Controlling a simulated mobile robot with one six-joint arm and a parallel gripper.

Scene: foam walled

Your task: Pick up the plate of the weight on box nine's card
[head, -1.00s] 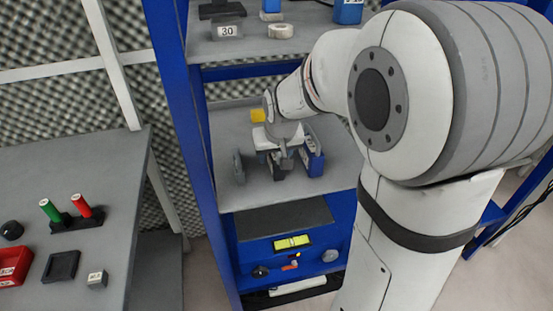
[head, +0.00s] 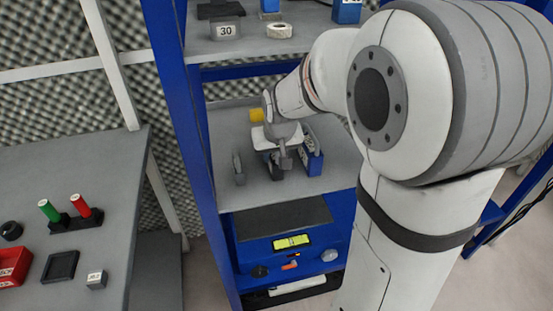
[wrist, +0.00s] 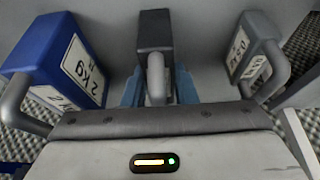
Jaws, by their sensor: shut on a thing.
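Three weight plates with handles stand in a row on the middle shelf (head: 235,130). A blue plate (head: 314,160) on the right in the head view is on the left in the wrist view (wrist: 35,50), with a "2 KG" label. A grey plate (head: 239,169) stands at the other end; its wrist-view label (wrist: 238,55) seems to read 0.5. A dark grey plate (wrist: 155,32) is in the middle, its label hidden. My gripper (wrist: 157,90) is shut on the dark plate's handle. In the head view my gripper (head: 283,158) partly covers that plate. Box nine's card cannot be made out.
A table (head: 120,165) at left carries red and green cylinders and small boxes. Blue rack posts (head: 185,130) flank the shelf.

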